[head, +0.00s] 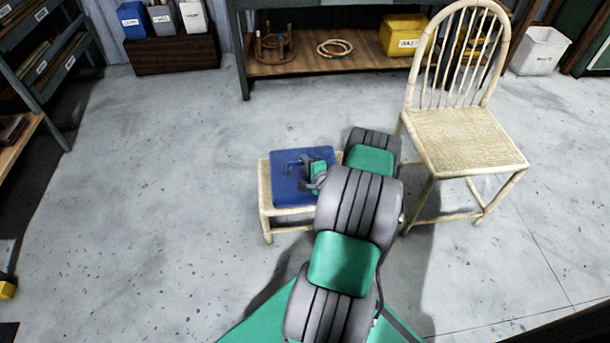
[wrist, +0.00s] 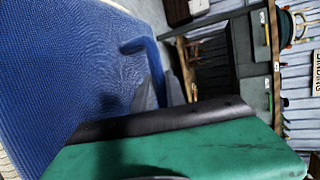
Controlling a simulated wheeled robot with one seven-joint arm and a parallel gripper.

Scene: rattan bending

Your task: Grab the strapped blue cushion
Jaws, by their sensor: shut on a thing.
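The blue cushion (head: 290,188) lies flat on a low woven stool (head: 266,208) in the head view, left of my arm. It fills the left of the wrist view (wrist: 60,70), and its blue strap (wrist: 145,55) stands up in a loop near the cushion's edge. My gripper (head: 308,170) is over the cushion's right part. In the wrist view my gripper (wrist: 172,92) is shut on the strap, partly hidden by its own green body. The cushion appears to rest on the stool.
A pale rattan chair (head: 465,135) stands close on the right. A workbench (head: 320,62) with a yellow bin (head: 402,35) is behind. Shelving (head: 40,50) is at the left. The floor left of the stool is clear.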

